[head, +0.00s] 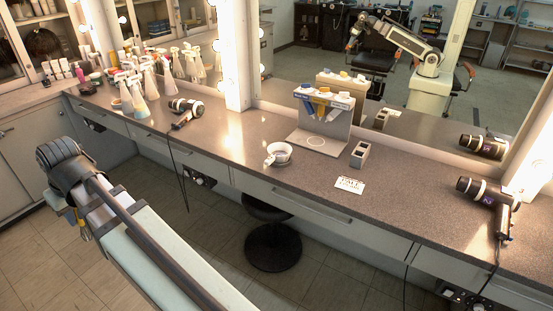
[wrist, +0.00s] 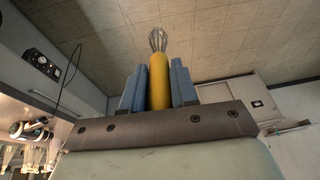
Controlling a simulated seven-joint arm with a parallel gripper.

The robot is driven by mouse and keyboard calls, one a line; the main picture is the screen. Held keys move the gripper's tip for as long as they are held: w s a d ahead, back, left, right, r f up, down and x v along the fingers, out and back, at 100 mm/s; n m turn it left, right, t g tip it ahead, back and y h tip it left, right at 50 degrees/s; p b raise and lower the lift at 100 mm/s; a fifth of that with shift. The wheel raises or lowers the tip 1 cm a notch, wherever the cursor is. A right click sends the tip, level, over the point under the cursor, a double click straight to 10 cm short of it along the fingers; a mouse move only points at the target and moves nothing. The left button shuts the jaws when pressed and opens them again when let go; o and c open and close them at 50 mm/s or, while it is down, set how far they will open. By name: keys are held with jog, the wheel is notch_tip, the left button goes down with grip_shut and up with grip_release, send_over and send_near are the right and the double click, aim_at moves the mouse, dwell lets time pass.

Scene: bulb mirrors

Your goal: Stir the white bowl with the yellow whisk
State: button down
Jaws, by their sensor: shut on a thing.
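The white bowl (head: 280,156) sits upright on the dark speckled counter, left of a grey rack; a small handle shows at its left side. My gripper (wrist: 158,92) has its two blue fingers shut on the yellow handle of the whisk (wrist: 159,75). The whisk's wire loops point away from the fingers, over tiled floor in the wrist view. In the head view my arm reaches in from the bottom to the left, in front of the counter and well away from the bowl. There the gripper is mostly hidden behind my wrist.
A small grey block (head: 359,155) and a white card (head: 349,185) lie right of the bowl. Hair dryers lie left (head: 186,108) and right (head: 487,193). Spray bottles (head: 140,97) crowd the left. Mirrors line the back.

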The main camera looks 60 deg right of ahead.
jog(key=shift+r, duration=2.45)
jog(key=s+x, duration=0.1)
jog(key=x, duration=0.7)
jog(key=s+d+f+x, duration=0.1)
jog(key=s+x, duration=0.1)
jog(key=x, duration=0.7)
jog(key=shift+s+a+f, duration=0.2)
jog(key=shift+a+f, duration=0.1)
jog(key=shift+f, duration=0.1)
